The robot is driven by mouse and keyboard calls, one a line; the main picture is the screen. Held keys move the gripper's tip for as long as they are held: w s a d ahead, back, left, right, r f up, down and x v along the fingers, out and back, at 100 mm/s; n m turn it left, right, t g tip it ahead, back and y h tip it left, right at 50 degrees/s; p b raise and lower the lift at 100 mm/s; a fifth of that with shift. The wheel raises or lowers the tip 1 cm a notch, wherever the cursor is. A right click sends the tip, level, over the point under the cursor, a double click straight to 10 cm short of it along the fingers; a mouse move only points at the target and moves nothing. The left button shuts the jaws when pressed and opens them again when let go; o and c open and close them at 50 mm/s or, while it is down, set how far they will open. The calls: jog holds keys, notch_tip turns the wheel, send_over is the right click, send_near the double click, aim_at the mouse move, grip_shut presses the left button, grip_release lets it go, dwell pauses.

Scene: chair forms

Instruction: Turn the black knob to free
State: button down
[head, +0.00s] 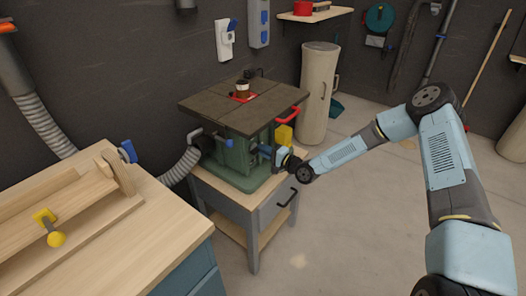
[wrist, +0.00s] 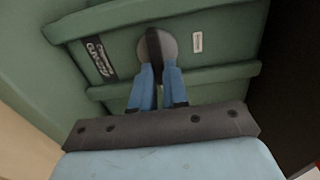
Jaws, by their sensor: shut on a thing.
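The black knob (wrist: 153,42) shows in the wrist view as a dark upright bar on a round grey disc (wrist: 169,47), set in the green side of the machine. My gripper (wrist: 157,68) has its two blue fingers shut on the lower part of the knob. In the head view my gripper (head: 265,150) reaches the side of the green machine (head: 236,158) under its dark table top (head: 225,112). The knob is hidden there. A black label (wrist: 101,58) with white writing is left of the knob, and a small white plate (wrist: 197,42) is right of it.
A red handle (head: 288,114) and a yellow part (head: 284,136) are close to my gripper. A wooden workbench (head: 150,225) is at the left. The floor (head: 350,220) at the right is clear.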

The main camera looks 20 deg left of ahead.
jog(key=shift+w+d+f, duration=0.2)
jog(key=shift+d, duration=0.05)
jog(key=c, duration=1.5)
grip_release()
jog(key=o, duration=0.4)
jog(key=shift+s+a, duration=0.1)
jog(key=shift+a, duration=0.05)
jog(key=shift+c, duration=0.2)
jog(key=v, duration=1.4)
